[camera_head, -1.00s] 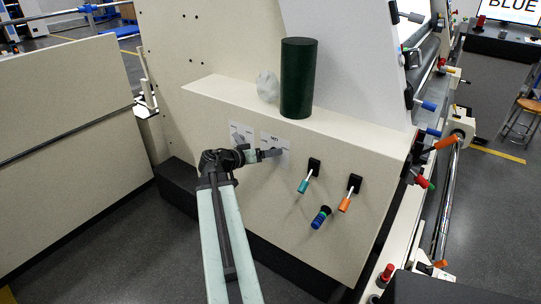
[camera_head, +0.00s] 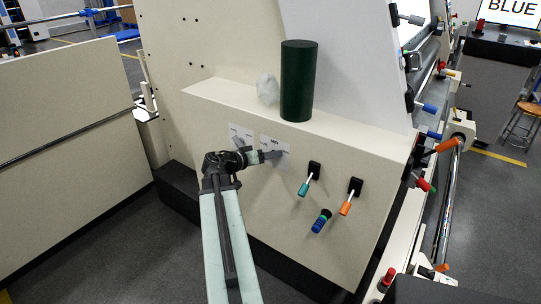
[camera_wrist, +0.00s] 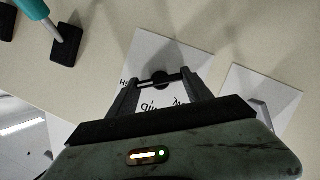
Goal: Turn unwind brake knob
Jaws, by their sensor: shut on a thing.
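A dark knob (camera_wrist: 160,79) with a thin crossbar stands on a white label plate (camera_wrist: 197,54) in the wrist view, where the printing appears upside down. My gripper (camera_wrist: 161,92) has one finger on each side of the knob and is shut on it. In the head view my gripper (camera_head: 276,155) reaches the right-hand white plate (camera_head: 274,142) on the cream machine front (camera_head: 240,185). There the knob itself cannot be made out behind the fingers.
A second white plate (camera_head: 235,131) is close by on the left. Teal (camera_head: 303,189) and orange (camera_head: 346,208) levers and a blue-black knob (camera_head: 321,221) project to the right. A dark green cylinder (camera_head: 299,80) and a pale crumpled lump (camera_head: 267,89) sit on the ledge.

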